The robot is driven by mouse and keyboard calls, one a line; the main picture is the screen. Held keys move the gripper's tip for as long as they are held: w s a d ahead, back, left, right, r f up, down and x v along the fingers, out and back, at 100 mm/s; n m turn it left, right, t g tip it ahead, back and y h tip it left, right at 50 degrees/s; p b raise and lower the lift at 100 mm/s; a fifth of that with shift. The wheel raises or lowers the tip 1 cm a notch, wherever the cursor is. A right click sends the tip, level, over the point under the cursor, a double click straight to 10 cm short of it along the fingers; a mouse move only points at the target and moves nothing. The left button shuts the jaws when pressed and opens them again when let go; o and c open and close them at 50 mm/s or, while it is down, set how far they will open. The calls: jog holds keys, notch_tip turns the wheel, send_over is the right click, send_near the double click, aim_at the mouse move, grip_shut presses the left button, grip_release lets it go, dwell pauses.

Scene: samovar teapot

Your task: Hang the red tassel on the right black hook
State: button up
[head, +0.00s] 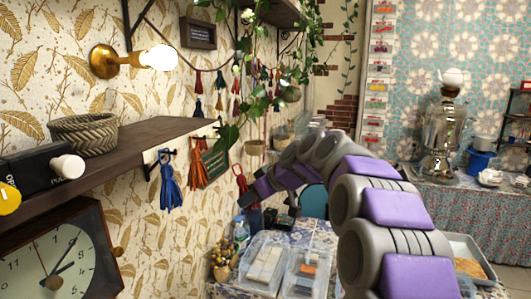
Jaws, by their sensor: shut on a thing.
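My gripper (257,191) reaches in from the right, below and to the right of the wooden shelf. It is shut on the red tassel (241,183), whose loop stands up above the fingers. Part of the tassel is hidden by the gripper. A blue tassel (169,186) hangs from a black hook (160,153) under the shelf edge. An orange tassel (196,168) hangs to its right, also under the shelf. The right black hook cannot be made out clearly near the leaves. The red tassel is apart from the shelf.
The wooden shelf (120,148) carries a woven basket (84,132). Clear plastic boxes (262,262) stand on the table below. A samovar (441,135) stands far right.

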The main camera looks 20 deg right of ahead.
jog(key=d+r+t+y+p, duration=0.2)
jog(key=d+r, duration=0.1)
jog(key=r, duration=0.8)
jog(key=shift+n, duration=0.3)
jog(key=shift+w+a+f+p, duration=0.1)
jog(key=shift+w+a+p, duration=0.6)
jog(key=shift+a, duration=0.45)
jog(key=shift+w+a+f+p, duration=0.1)
jog(key=shift+w+a+p, duration=0.55)
jog(key=shift+a, duration=0.45)
jog(key=shift+w+a+f+p, duration=0.1)
jog(key=shift+w+a+p, duration=0.6)
jog(key=shift+a, duration=0.45)
jog(key=shift+w+a+f+b, duration=0.45)
jog(key=shift+a+f+b, duration=0.15)
jog(key=shift+b, duration=0.35)
jog(key=shift+r, duration=0.1)
jog(key=o, duration=1.1)
